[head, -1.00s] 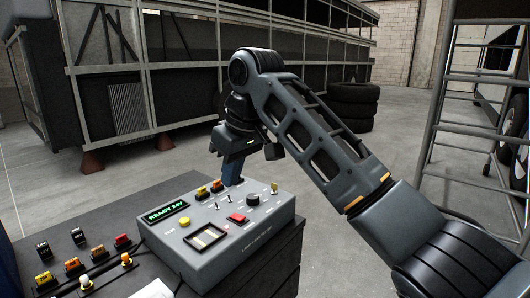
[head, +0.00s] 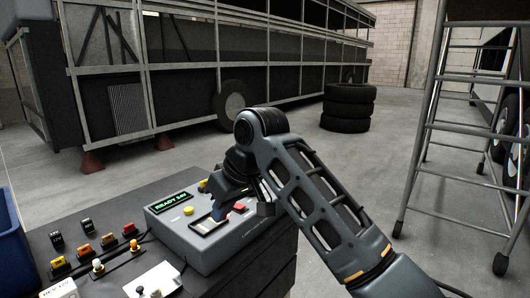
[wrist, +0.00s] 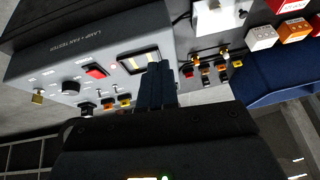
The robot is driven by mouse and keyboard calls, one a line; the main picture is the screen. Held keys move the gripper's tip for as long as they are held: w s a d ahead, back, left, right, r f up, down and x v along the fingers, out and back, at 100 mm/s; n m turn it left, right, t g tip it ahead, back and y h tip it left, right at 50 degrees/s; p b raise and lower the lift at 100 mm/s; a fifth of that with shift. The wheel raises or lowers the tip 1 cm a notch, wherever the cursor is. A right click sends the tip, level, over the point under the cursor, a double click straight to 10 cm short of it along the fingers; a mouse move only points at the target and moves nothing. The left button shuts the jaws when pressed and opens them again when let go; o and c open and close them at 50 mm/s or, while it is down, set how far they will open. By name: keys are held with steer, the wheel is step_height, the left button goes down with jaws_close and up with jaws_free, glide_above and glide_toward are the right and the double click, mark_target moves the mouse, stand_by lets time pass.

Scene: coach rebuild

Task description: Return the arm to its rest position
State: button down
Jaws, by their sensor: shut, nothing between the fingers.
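My gripper (head: 220,212) is over the grey lamp and fan tester box (head: 195,258) on the dark bench, low above its front panel. The arm is bent, with its upper joint above and to the right of the box. In the wrist view, the blue fingers (wrist: 155,85) are together with nothing between them. Their tips lie near the lit window (wrist: 138,60) of the tester; I cannot tell whether they touch it. The green display (head: 172,202) reads "READY 24V". My gripper and arm hide part of the tester's right side.
A blue bin (head: 12,250) is at the left edge. A ladder (head: 430,130) stands right, stacked tyres (head: 348,108) behind, and a bus frame (head: 180,85) at the back. Floor between is clear.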

steer(key=s+f+m+t+y, duration=0.15)
steer(key=s+f, duration=0.25)
steer(key=f, duration=0.4)
steer(key=s+f+m+t+y, duration=0.1)
steer(key=s+f+m+y, duration=0.1)
steer(key=s+f, duration=0.45)
steer(key=s+d+f+m+t+h, duration=0.2)
steer(key=s+d+f+m+t, duration=0.25)
steer(key=s+d+f, duration=0.5)
steer(key=s+d+r+m+t+h, duration=0.1)
steer(key=s+d+t+h, duration=0.1)
steer(key=s+d, duration=0.6)
steer(key=s+d+r+m+t+h, duration=0.15)
steer(key=s+d, duration=0.35)
steer(key=s, duration=0.6)
steer(key=s+d+r+t+h, duration=0.1)
steer(key=s+d+r+h, duration=0.1)
steer(key=s+d+r, duration=0.6)
steer(key=s+r, duration=0.3)
steer(key=s, duration=0.1)
steer(key=shift+r+n+h, duration=0.25)
steer(key=shift+n+h, duration=0.1)
steer(key=shift+h, duration=0.05)
steer(key=shift+t, duration=0.25)
